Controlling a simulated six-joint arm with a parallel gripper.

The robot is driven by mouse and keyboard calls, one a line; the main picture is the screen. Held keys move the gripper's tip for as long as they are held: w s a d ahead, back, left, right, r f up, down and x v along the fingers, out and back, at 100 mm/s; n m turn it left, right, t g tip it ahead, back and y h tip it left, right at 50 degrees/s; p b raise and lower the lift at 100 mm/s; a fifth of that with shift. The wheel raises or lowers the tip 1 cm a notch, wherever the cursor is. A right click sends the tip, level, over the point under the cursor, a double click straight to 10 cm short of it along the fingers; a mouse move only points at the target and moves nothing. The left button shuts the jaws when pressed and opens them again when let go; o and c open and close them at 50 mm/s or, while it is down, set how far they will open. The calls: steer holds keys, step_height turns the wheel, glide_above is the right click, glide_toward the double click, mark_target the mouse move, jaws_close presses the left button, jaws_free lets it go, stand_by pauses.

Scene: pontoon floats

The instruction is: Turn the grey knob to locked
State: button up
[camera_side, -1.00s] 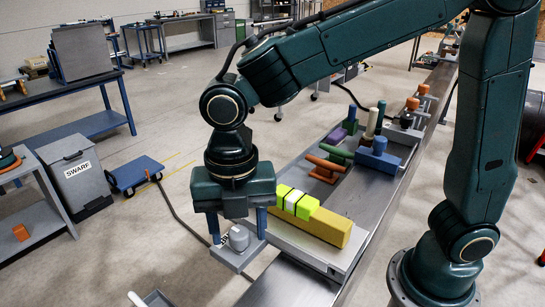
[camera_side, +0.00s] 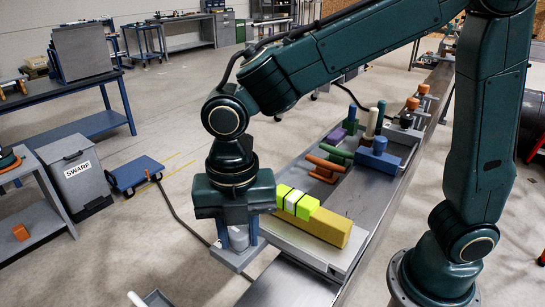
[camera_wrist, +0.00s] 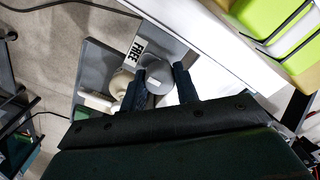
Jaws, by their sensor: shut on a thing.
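The grey knob (camera_side: 239,240) stands on a small grey base plate (camera_side: 232,261) at the near end of the bench in the side view. My gripper (camera_side: 238,236) points down over it, with one blue finger on each side, shut on the knob. In the wrist view the round grey knob top (camera_wrist: 157,76) sits between the two dark fingers of my gripper (camera_wrist: 160,72). A white label reading FREE (camera_wrist: 138,47) lies on the plate beyond the knob. No label for locked shows, and the fingers cover part of the knob's sides.
In the wrist view a cream round part (camera_wrist: 121,84) lies left of the fingers. Open floor lies left.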

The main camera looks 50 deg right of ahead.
steer(key=m, duration=0.4)
steer(key=shift+m, duration=0.3)
steer(key=m, duration=0.4)
steer(key=shift+m, duration=0.3)
steer(key=m, duration=0.4)
steer(key=shift+m, duration=2.4)
steer(key=o, duration=1)
steer(key=shift+c, duration=0.2)
steer(key=shift+r, duration=0.1)
